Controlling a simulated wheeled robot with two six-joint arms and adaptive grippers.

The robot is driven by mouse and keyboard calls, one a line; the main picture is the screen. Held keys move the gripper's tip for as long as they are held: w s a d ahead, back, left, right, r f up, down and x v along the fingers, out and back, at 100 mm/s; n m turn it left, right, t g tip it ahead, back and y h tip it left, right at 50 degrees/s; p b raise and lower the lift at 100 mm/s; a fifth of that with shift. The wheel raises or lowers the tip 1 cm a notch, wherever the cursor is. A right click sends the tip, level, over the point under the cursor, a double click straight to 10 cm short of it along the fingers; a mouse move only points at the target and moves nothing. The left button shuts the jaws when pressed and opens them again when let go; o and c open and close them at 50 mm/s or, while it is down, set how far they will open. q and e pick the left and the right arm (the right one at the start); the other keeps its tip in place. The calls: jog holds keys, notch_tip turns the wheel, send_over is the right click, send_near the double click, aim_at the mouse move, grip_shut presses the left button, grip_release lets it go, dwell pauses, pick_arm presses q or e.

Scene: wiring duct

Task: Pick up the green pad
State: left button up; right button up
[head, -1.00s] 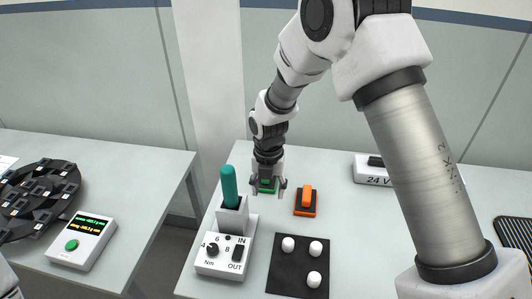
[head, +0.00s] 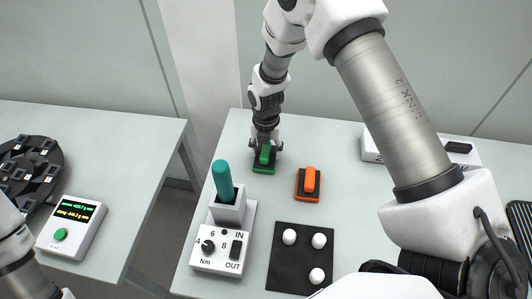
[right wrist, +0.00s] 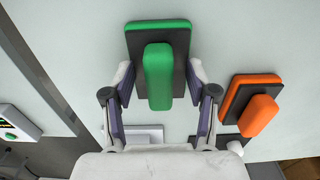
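The green pad (head: 264,158) lies on the table behind the teal-handled tool. It has a green base, a dark plate and a raised green grip bar. My right gripper (head: 266,146) is at its far end in the head view, fingers spread. In the right wrist view, the pad's green bar (right wrist: 158,75) lies between the two fingers of the gripper (right wrist: 160,78), with a gap on each side. I cannot tell the exact height of the fingertips over the pad. My left gripper is out of view.
An orange pad (head: 308,184) lies close to the right of the green one, also in the right wrist view (right wrist: 258,115). The teal-handled tool (head: 222,181) stands upright in a white holder in front. A black mat (head: 290,270) with white knobs lies nearer.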

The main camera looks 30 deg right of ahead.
jog(key=shift+s+a+r, duration=0.2)
jog(key=shift+s, duration=0.05)
jog(key=c, duration=1)
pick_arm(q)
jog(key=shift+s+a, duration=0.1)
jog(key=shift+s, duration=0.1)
pick_arm(e)
grip_shut()
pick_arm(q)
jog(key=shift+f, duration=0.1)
